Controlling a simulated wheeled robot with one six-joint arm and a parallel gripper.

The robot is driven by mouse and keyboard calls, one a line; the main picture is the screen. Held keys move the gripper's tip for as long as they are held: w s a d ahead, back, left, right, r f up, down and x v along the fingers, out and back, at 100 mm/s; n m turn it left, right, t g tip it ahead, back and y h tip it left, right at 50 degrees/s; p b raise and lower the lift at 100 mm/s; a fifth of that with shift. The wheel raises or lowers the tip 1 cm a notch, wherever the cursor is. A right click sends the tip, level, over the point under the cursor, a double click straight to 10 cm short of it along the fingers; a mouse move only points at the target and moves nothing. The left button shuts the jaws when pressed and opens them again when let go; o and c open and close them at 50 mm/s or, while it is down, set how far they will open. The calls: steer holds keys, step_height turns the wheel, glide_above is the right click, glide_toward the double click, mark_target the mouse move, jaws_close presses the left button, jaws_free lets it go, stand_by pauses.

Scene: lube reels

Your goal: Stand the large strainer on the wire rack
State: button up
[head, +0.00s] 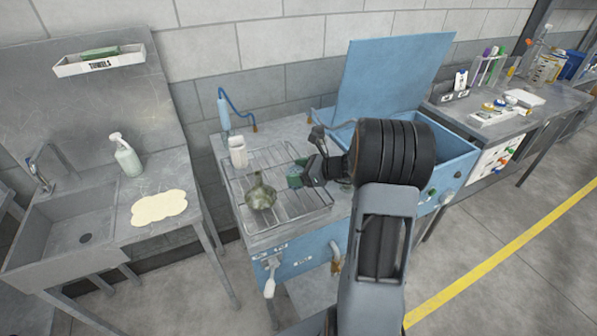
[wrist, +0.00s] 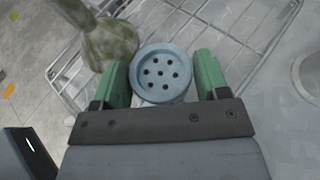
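A round blue-grey strainer (wrist: 161,73) with several dark holes in its face sits between the two green fingers of my gripper (wrist: 163,80) in the wrist view. In the head view my gripper (head: 297,175) is over the right part of the wire rack (head: 233,187), and I cannot make out the strainer there. The wire rack (wrist: 258,57) shows behind the strainer in the wrist view. Whether the strainer touches the wires is hidden.
A mottled olive flask-shaped vessel (head: 261,193) stands on the rack, left of my gripper; it also shows in the wrist view (wrist: 108,45). A white bottle (head: 238,152) stands at the rack's back left. A blue open-lidded tank (head: 455,160) is to the right.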

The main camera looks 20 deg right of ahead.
steer(key=o, duration=0.3)
steer(key=shift+r, duration=0.3)
steer(key=v, duration=1.1)
steer(key=s+a+n+g+h, duration=0.2)
steer(key=a+n, duration=0.4)
steer(key=n, duration=0.3)
steer(key=s+a+r+n+g+h, duration=0.1)
steer(key=s+a+n+h, duration=0.3)
steer(key=n, duration=0.5)
steer(key=s+a+n+g+h, duration=0.2)
steer(key=s+a+n+h, duration=0.1)
steer(key=s+a+n, duration=0.5)
steer(key=shift+s+r+n+g+h+b, duration=0.25)
steer(key=shift+n+g+h+b, duration=0.1)
steer(key=shift+n, duration=0.25)
